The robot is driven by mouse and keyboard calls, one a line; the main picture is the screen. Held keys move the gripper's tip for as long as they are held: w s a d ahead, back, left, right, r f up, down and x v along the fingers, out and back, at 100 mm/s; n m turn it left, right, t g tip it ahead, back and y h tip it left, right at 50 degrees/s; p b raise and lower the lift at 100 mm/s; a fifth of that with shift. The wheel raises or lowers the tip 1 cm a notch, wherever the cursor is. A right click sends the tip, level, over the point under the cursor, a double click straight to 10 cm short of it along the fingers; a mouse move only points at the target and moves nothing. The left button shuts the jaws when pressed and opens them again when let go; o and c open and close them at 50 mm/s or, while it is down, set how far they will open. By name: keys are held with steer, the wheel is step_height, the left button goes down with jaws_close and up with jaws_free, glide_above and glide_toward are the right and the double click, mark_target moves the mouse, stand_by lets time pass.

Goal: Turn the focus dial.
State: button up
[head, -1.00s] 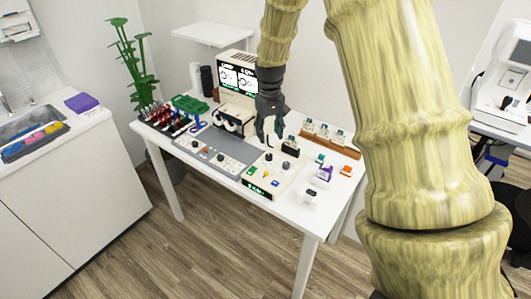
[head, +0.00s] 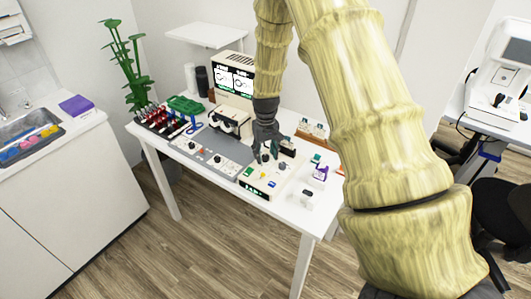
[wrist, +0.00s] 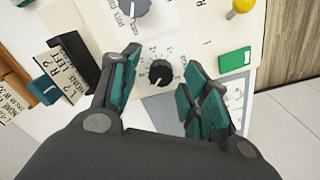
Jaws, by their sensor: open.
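A cream control box (head: 266,192) stands at the front of the white table, with small knobs and coloured buttons on top. In the wrist view, a black dial (wrist: 159,73) with a printed scale lies between my fingers. A grey knob (wrist: 134,6) sits above it at the picture's top edge. I cannot clearly read which one is labelled focus. My gripper (wrist: 160,72) is open, with its teal-padded fingers either side of the black dial; I cannot tell whether they touch it. In the head view, my gripper (head: 265,153) points down over the box's back part.
A grey panel (head: 212,151) with knobs lies left of the box. A vision-test device with a screen (head: 236,80) stands behind. A purple item (head: 320,173) and a small white-and-black item (head: 307,194) are to the right. In the wrist view, a green button (wrist: 234,60) and yellow knob (wrist: 243,5) are nearby.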

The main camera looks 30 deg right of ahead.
steer(key=shift+f, duration=0.25)
jaws_close()
steer(key=shift+m+p, duration=0.6)
steer(key=shift+m, duration=1.6)
jaws_free()
